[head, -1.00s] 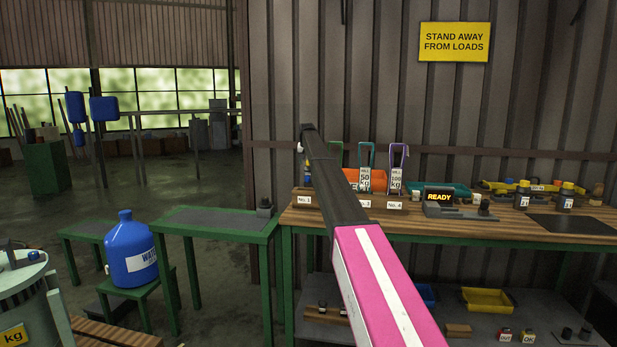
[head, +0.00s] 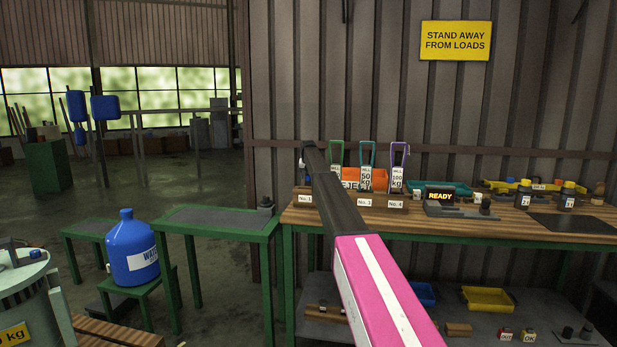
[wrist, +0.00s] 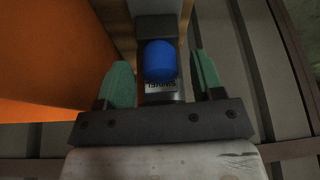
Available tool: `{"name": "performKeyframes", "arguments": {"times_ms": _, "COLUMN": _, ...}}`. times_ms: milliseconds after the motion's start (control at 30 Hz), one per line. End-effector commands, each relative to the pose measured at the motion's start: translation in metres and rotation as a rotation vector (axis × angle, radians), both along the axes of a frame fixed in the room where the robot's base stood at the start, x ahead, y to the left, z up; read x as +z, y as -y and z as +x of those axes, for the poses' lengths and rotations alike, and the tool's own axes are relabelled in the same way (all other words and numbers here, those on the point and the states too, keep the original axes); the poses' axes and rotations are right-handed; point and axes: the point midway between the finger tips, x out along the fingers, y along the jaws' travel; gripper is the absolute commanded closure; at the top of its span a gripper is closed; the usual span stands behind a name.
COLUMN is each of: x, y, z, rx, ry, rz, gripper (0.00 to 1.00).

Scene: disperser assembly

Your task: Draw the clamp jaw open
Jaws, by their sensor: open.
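In the wrist view my gripper (wrist: 165,78) is open, with its green fingertips on either side of a blue rounded knob (wrist: 160,60). Visible gaps separate the knob from both fingers. A partly hidden printed label shows just below the knob. In the head view my dark and pink arm reaches to the left end of the workbench (head: 450,221), near the No. 1 slot; the fingers cannot be made out there. I cannot identify a clamp jaw with certainty in either view.
Upright tagged holders, including the purple one (head: 398,155), stand close right of my arm. An orange surface (wrist: 50,60) fills the left of the wrist view. A low green table (head: 218,222) is left of the bench.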

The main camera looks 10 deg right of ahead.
Motion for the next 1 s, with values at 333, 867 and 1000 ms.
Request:
{"name": "performKeyframes", "arguments": {"times_ms": 333, "x": 0.0, "y": 0.0, "z": -0.001, "rx": 0.0, "ry": 0.0, "rz": 0.0, "gripper": 1.0}}
{"name": "performKeyframes", "arguments": {"times_ms": 867, "x": 0.0, "y": -0.02, "z": -0.063, "rx": 0.001, "ry": -0.003, "rz": 0.0, "gripper": 1.0}}
{"name": "performKeyframes", "arguments": {"times_ms": 1000, "x": 0.0, "y": -0.021, "z": -0.064, "rx": 0.0, "ry": -0.006, "rz": 0.001, "gripper": 1.0}}
